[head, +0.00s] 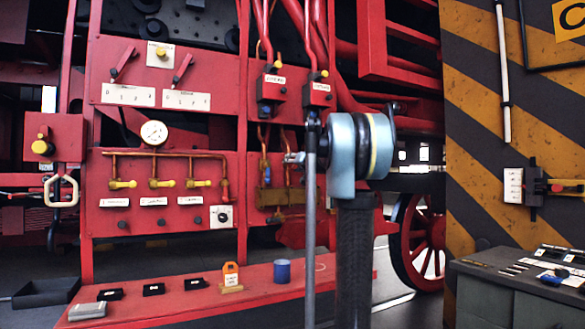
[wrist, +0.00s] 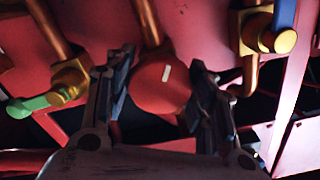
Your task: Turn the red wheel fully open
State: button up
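A round red wheel face (wrist: 155,92) with a short white mark shows in the middle of the wrist view, at the end of a copper pipe. My gripper (wrist: 160,90) is open, its two dark fingers apart to the left and right of the red wheel. The fingertips overlap the wheel's sides in the picture; I cannot tell whether they touch it. In the head view, part of my gripper (head: 293,157) shows beside my arm, close to the copper pipes, and I cannot make out the wheel there.
A valve with a green handle (wrist: 28,105) is left of the wheel, and a brass valve with a blue handle (wrist: 284,15) is upper right. A pressure gauge (head: 154,132) sits on the red panel. A red bench (head: 170,305) below holds small items, including a blue cup (head: 283,271).

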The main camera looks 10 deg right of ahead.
jog(key=shift+o, duration=1.2)
jog(key=v, duration=1.1)
jog(key=shift+s, duration=0.35)
jog(key=shift+d, duration=0.15)
jog(key=s+a+f+n+g, duration=0.1)
jog(key=s+a+f+g, duration=0.25)
jog(key=s+f, duration=0.45)
jog(key=s+a+f+n+g+y, duration=0.1)
jog(key=s+a+f+n+g, duration=0.1)
jog(key=s+a+f, duration=0.6)
jog(key=s+a+f+n+g, duration=0.1)
jog(key=s+f+g, duration=0.3)
jog(key=f, duration=0.7)
jog(key=s+d+f+g+h, duration=0.2)
jog(key=s+d+f+h, duration=0.1)
jog(key=s+f, duration=1)
jog(key=s+d+f+m+g+h, duration=0.1)
jog(key=s+d+f+g+h, duration=0.2)
jog(key=s+f, duration=0.9)
notch_tip(320, 180, down, 3)
jog(key=d, duration=0.2)
jog(key=shift+s+d+r+m+h, duration=0.2)
jog(key=shift+s+d+m+h, duration=0.1)
jog(key=shift+s+d, duration=0.1)
